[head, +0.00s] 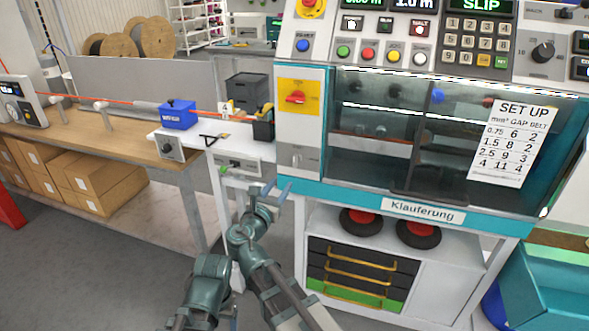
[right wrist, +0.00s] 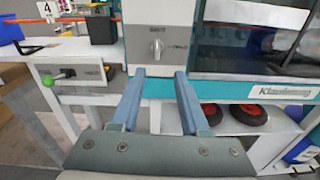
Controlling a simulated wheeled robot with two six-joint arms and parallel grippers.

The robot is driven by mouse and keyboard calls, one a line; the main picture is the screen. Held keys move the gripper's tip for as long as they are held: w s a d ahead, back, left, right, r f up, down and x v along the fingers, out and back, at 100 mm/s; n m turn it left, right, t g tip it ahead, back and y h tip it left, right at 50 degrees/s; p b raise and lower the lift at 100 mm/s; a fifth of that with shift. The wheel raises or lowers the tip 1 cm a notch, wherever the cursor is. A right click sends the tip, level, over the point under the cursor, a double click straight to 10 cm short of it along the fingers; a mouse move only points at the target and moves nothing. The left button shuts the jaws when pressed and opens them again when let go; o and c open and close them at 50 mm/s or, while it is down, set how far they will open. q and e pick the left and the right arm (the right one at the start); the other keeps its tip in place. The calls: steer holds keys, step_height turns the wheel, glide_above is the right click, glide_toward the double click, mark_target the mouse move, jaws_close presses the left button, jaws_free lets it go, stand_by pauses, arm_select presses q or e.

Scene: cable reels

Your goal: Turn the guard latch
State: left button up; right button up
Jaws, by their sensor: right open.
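The guard latch is a small grey turn knob (right wrist: 156,47) on the light panel left of the machine's guard window. In the right wrist view its handle points roughly upright, with blurred lettering above it and to its right. In the head view the latch (head: 296,160) is small, under the yellow plate with the red switch (head: 296,97). My right gripper (head: 278,190) is below and in front of the latch in the head view. In the right wrist view its two blue fingers (right wrist: 158,74) are apart and empty, with the latch beyond their gap. I see no left gripper clearly.
The guard window (head: 400,125) with its SET UP sheet (head: 513,142) fills the machine front. Left of the panel, a small bench unit carries a green-knobbed lever (right wrist: 58,78). A wooden bench (head: 95,135) with an orange cable runs left. Drawers (head: 355,265) stand below.

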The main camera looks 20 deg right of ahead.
mark_target(294, 160)
steer(key=shift+w+r+n, duration=0.2)
steer(key=shift+w+n, duration=0.05)
steer(key=shift+n, duration=0.15)
steer(key=x, duration=1.3)
steer(key=shift+w+r, duration=0.1)
steer(key=shift+w, duration=0.15)
jaws_close()
